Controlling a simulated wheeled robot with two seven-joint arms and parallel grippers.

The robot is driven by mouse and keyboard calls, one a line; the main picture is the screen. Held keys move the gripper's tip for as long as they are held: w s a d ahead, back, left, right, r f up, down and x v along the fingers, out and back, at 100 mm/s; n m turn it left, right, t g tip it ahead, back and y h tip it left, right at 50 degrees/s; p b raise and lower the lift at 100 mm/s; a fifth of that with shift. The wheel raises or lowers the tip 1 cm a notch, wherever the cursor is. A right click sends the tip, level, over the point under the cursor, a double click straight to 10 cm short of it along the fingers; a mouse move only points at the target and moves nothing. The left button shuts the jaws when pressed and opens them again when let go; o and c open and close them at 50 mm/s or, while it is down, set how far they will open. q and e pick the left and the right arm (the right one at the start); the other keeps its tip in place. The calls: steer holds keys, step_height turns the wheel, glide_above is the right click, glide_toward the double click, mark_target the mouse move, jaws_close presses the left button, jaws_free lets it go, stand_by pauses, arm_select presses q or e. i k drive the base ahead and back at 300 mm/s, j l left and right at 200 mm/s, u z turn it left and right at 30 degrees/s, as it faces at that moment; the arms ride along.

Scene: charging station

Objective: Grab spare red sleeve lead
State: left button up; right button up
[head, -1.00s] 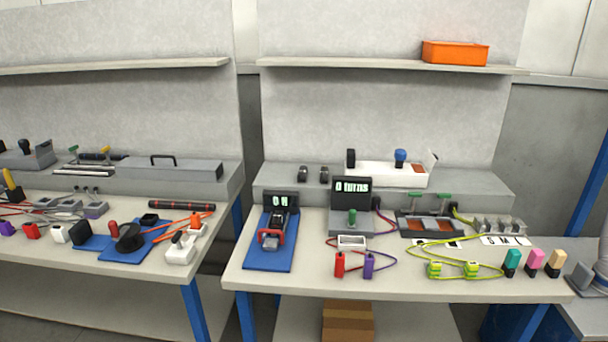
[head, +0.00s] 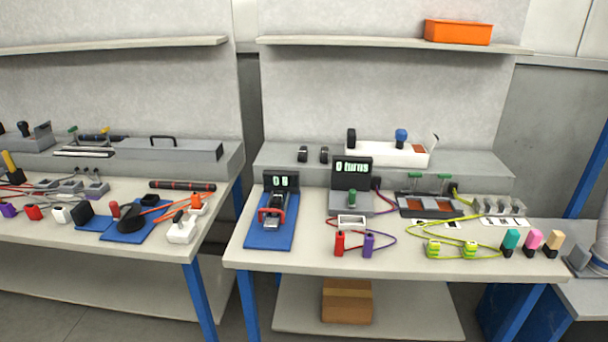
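A red sleeve (head: 339,243) stands near the front edge of the right table, beside a purple sleeve (head: 368,245). Thin red and purple leads run back from them around a white frame (head: 351,223). Another red block (head: 32,212) lies on the left table among red leads, with a purple block (head: 8,209) to its left. I cannot tell from this view which red piece is the spare lead. Neither of my grippers is in view.
The right table (head: 400,262) also holds a blue mat (head: 270,234) with a red-handled device, a display reading "0 turns" (head: 352,171), yellow-green leads (head: 470,250) and teal, pink and tan blocks. A gap separates the two tables. An orange bin (head: 458,32) sits on the shelf.

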mark_target(277, 200)
steer(key=j+z, duration=0.15)
steer(key=z, duration=0.3)
steer(key=i+j+z, duration=0.1)
steer(key=z, duration=0.4)
steer(key=j+z, duration=0.3)
steer(key=j, duration=0.4)
steer(key=j+z, duration=0.3)
steer(key=j, duration=0.4)
steer(key=k+j, duration=0.1)
steer(key=j, duration=0.85)
steer(key=i+z, duration=0.05)
